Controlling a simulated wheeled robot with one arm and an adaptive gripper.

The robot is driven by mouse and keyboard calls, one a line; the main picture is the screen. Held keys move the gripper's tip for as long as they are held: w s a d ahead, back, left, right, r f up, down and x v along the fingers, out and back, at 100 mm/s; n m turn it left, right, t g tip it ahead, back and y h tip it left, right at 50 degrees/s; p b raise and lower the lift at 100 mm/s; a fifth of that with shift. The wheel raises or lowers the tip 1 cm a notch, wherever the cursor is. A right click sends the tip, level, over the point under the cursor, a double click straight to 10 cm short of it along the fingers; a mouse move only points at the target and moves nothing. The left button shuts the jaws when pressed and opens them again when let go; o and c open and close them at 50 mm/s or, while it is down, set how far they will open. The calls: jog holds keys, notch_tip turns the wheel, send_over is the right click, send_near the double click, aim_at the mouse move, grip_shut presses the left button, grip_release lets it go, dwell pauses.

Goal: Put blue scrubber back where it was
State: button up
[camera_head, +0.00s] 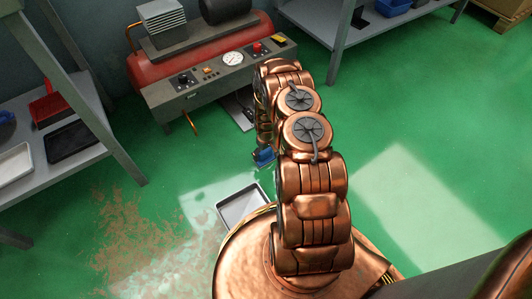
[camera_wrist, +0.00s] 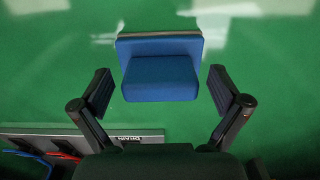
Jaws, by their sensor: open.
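The blue scrubber (camera_wrist: 160,75) is in the upper middle of the wrist view, over the green floor, with a thin brownish-grey layer along its far edge. My gripper (camera_wrist: 160,92) is open, with one finger on each side of the scrubber and a visible gap on both sides. In the head view the scrubber (camera_head: 263,155) is a small blue patch beside the lower end of my arm, partly hidden by it. I cannot tell whether it touches the floor.
A grey tray (camera_head: 225,213) lies on the floor near my base, beside a brown and pale spill (camera_head: 140,240). A red compressor (camera_head: 150,75) stands behind. The left shelf (camera_head: 85,160) holds trays and a red dustpan (camera_head: 50,107). Floor at right is clear.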

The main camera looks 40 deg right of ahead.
jog(key=shift+r, duration=0.1)
notch_tip(320, 180, up, 12)
jog(key=p, duration=0.4)
notch_tip(320, 180, up, 18)
jog(key=g, duration=0.1)
send_over(266, 152)
jog(key=s+a, duration=0.1)
jog(key=a, duration=0.7)
jog(key=s+a+r+g, duration=0.1)
jog(key=s+a+r, duration=0.3)
jog(key=r, duration=0.3)
jog(key=s+a+r, duration=0.4)
jog(key=r, duration=0.2)
jog(key=s+a+r, duration=0.3)
jog(key=s+r, duration=0.1)
jog(key=s, duration=0.4)
jog(key=s+a+r+g, duration=0.1)
jog(key=s+a+r, duration=0.2)
jog(key=s+r, duration=0.2)
jog(key=s+a+r, duration=0.3)
jog(key=s+r, duration=0.2)
jog(key=s, duration=0.7)
jog(key=shift+a+n+g, duration=0.2)
jog(key=shift+n+g, duration=0.2)
jog(key=shift+r, duration=0.1)
